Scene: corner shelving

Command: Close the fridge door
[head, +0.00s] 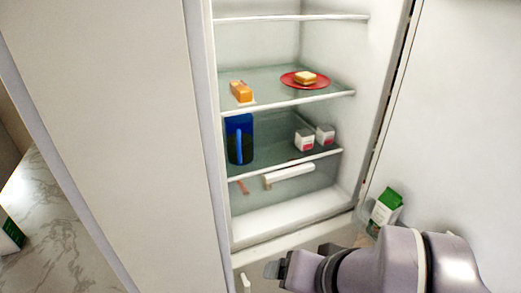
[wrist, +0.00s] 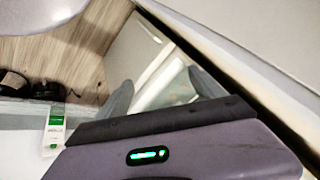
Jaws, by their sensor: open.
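The fridge (head: 291,225) stands open in the head view, with its lit interior and shelves showing. The fridge door (head: 455,120) is swung wide open on the right, its white inner side in view. A green and white carton (head: 386,207) sits low at the door; a similar carton shows in the wrist view (wrist: 54,128). My gripper (head: 272,268) is in front of the fridge's lower edge, pointing left. In the wrist view its two fingers (wrist: 162,85) are spread, with nothing between them. I cannot tell whether it touches anything.
The fridge shelves hold a red plate (head: 291,82) with food, an orange block (head: 241,91), a blue jug (head: 239,140) and small white cartons (head: 304,139). A tall white panel (head: 110,120) stands left. Beyond it is a marble surface (head: 55,230).

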